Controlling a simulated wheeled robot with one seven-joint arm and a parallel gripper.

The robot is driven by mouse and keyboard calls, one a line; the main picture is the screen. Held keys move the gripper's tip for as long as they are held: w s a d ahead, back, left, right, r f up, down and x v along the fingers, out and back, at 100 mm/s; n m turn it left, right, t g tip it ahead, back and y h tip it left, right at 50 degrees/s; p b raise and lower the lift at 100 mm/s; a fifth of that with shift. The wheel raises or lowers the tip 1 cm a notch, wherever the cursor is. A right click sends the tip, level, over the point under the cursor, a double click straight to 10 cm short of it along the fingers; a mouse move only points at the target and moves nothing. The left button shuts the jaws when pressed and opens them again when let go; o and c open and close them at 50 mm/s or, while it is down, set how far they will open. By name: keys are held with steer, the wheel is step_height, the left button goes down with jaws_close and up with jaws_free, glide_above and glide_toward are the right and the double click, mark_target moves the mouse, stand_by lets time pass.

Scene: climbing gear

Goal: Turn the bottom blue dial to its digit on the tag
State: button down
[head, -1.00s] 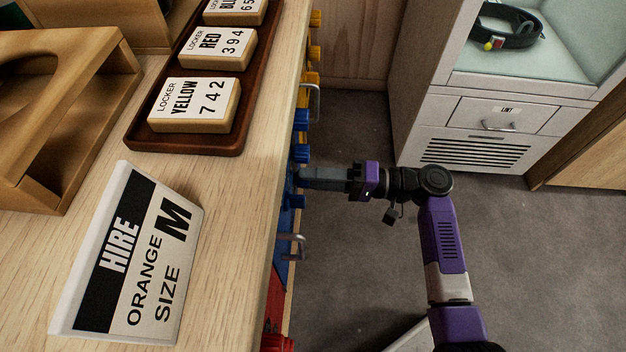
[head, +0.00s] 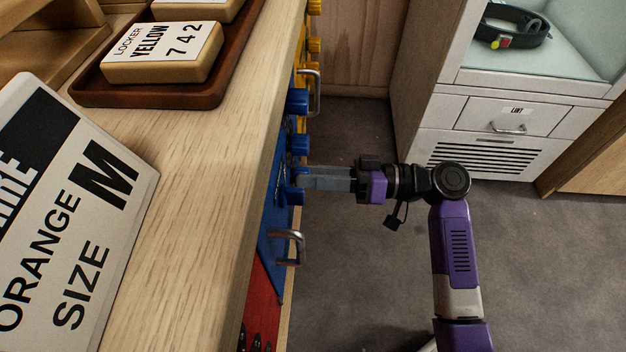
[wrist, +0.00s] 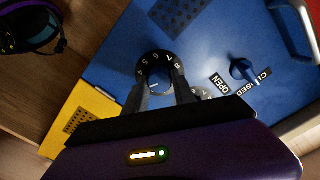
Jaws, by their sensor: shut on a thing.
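The blue locker door (head: 275,215) is seen edge-on below the counter, with blue knobs (head: 297,101) along it. My gripper (head: 302,180) reaches in from the right and meets the door near the nearest of these knobs. In the wrist view my gripper (wrist: 162,95) is shut on a dial (wrist: 155,66) of the blue door. Digits 4 to 8 show on its black ring; the fingers hide the rest. A second dial (wrist: 205,93) is partly hidden beside the right finger. I cannot tell their order in height. The blue locker's tag is out of view.
A blue OPEN/CLOSED knob (wrist: 243,70) lies right of the dials. A metal handle (head: 290,247) sticks out of the blue door. The yellow tag (head: 165,50) reads 7 4 2 in a wooden tray (head: 140,98). Floor right of the counter is clear.

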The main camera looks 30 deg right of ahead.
steer(key=shift+f+n+b, duration=0.15)
steer(key=shift+n+b, duration=0.25)
steer(key=shift+n, duration=0.2)
steer(key=c, duration=1)
jaws_free()
steer(key=shift+c, duration=0.2)
steer(key=shift+d, duration=0.1)
steer(key=p+v, duration=0.2)
steer(key=v, duration=0.5)
steer(key=shift+s+d, duration=0.2)
steer(key=shift+s, duration=0.1)
